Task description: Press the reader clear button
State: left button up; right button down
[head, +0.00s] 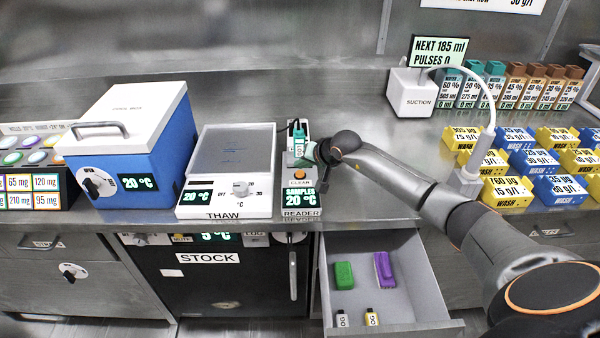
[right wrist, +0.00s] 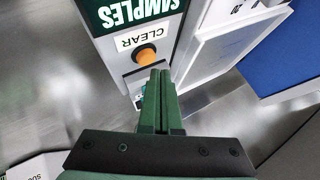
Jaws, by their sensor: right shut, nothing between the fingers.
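My left gripper is not in view.
The thaw unit (head: 230,207) stands directly left of the reader, with the blue cool box (head: 160,150) beyond it. An open drawer (head: 385,300) juts out below. The suction unit (head: 411,95) and yellow and blue wash blocks (head: 508,192) stand to the right.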

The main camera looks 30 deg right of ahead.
aim_at(302, 177)
dwell(0.8)
jog(key=shift+f+b, duration=0.4)
jog(key=shift+b, duration=0.25)
jog(key=shift+f+b, duration=0.6)
jog(key=shift+b, duration=0.05)
dwell(0.5)
jog(key=shift+r, duration=0.1)
jog(key=shift+r+p, duration=0.5)
jog(key=shift+r, duration=0.35)
notch_tip(302, 177, up, 5)
jog(key=p, duration=0.2)
jog(key=shift+p, duration=0.35)
dwell(0.7)
